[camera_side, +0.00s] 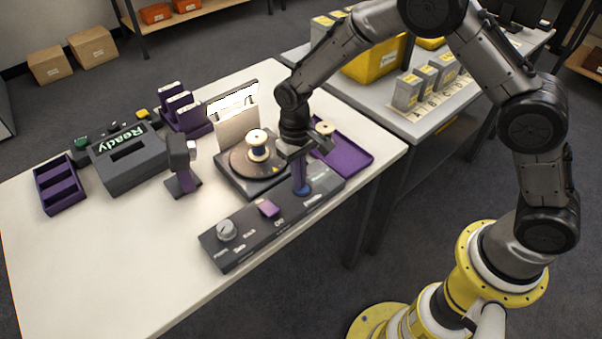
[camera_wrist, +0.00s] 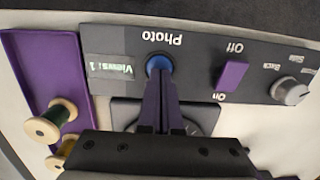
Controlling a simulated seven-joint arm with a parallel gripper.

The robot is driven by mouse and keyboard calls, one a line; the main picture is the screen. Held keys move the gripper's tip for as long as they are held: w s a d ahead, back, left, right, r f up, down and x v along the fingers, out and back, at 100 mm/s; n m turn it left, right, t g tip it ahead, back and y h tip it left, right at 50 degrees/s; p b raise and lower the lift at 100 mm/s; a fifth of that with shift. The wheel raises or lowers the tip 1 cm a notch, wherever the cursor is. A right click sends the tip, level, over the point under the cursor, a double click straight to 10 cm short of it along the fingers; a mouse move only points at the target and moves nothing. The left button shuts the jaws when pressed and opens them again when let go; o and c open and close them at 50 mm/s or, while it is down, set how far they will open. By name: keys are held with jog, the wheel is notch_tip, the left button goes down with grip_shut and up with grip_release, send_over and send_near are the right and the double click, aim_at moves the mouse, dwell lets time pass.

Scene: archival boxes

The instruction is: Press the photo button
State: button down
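The control panel (camera_side: 245,240) lies along the front edge of the table. Its round blue photo button (camera_wrist: 159,64) sits by the "Photo" label, next to a small display (camera_wrist: 110,68) reading "Views: 1". In the side view the blue button (camera_side: 302,191) shows around the fingertips. My gripper (camera_wrist: 160,82) points down at the button, its two slim purple fingers together and holding nothing. The fingertips overlap the near part of the button in the wrist view; I cannot tell whether they touch or press it. My gripper (camera_side: 300,186) also shows in the side view.
The panel also has a purple On/Off switch (camera_wrist: 232,76) and a grey knob (camera_wrist: 291,91). Behind it are a turntable (camera_side: 236,166) with a spool (camera_side: 257,146), and a purple tray (camera_side: 349,157) with spools. A camera-like device (camera_side: 182,165) and a "Ready" box (camera_side: 128,160) stand left.

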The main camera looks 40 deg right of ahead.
jog(key=shift+s+d+f, duration=0.15)
jog(key=shift+s+f, duration=0.25)
jog(key=shift+f, duration=0.1)
notch_tip(320, 180, up, 15)
jog(key=w, duration=0.2)
jog(key=shift+w, duration=0.15)
jog(key=shift+f, duration=0.1)
jog(key=s+d+r+m+t, duration=0.1)
jog(key=s+d+r+t, duration=0.1)
jog(key=s+d+r, duration=0.45)
jog(key=s+d+r+t, duration=0.2)
jog(key=s+r, duration=0.1)
jog(key=r, duration=0.6)
jog(key=s+d+r+t, duration=0.15)
jog(key=s+d, duration=0.25)
jog(key=s, duration=0.8)
jog(key=s+d+f+n+t, duration=0.1)
jog(key=s+f, duration=0.4)
jog(key=f, duration=0.1)
jog(key=shift+s+d+f, duration=0.15)
jog(key=shift+s+d, duration=0.1)
jog(key=shift+s, duration=0.1)
